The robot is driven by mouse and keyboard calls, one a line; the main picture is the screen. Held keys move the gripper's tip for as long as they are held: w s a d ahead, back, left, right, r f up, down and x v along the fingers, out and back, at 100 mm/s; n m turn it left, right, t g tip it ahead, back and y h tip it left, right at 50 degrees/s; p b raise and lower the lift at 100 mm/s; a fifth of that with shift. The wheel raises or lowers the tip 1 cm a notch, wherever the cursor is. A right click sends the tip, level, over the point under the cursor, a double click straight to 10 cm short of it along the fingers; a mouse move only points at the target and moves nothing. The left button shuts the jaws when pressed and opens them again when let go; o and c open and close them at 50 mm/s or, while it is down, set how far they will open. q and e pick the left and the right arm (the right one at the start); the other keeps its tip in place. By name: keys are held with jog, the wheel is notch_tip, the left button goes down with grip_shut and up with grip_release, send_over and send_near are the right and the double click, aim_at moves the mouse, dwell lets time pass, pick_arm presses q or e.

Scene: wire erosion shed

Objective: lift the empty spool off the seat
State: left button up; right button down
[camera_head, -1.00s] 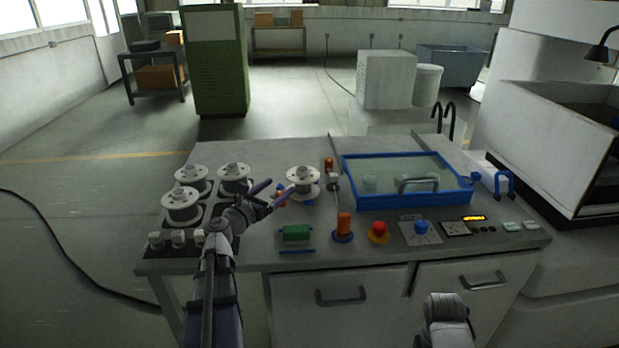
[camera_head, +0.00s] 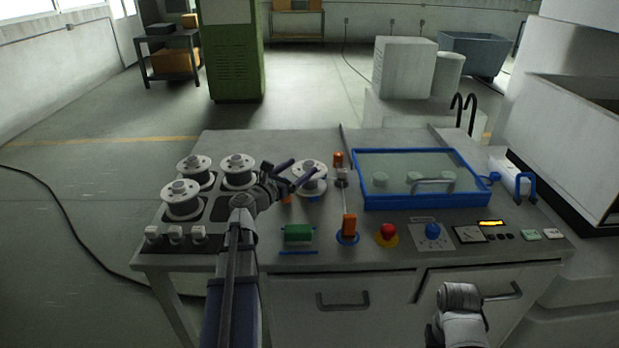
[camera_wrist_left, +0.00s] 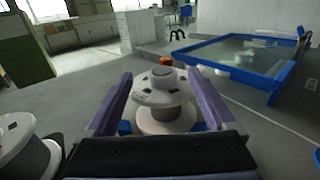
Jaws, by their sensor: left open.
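The spool on the seat (camera_head: 313,169) is white with a grey hub and stands upright on the bench, left of the blue-framed tank. It also shows in the left wrist view (camera_wrist_left: 164,88), between my fingers. A blue part, apparently of the seat (camera_wrist_left: 124,128), peeks out under it. My left gripper (camera_head: 297,171) is open, with one purple finger on each side of the spool. I cannot tell if either finger touches it. My right gripper is not in view; only a link of my right arm shows at the bottom.
Several white spools (camera_head: 183,199) stand on a dark rack at the left. A blue-framed tank with a glass lid (camera_head: 412,168) is to the right. An orange post (camera_head: 349,226), a green block (camera_head: 298,233) and a red button (camera_head: 388,233) are in front.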

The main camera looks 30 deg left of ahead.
aim_at(305, 167)
pick_arm(q)
jog(key=w, duration=0.5)
jog(key=shift+d+f+b, duration=0.3)
jog(key=shift+d+f, duration=0.05)
grip_shut()
dwell(0.3)
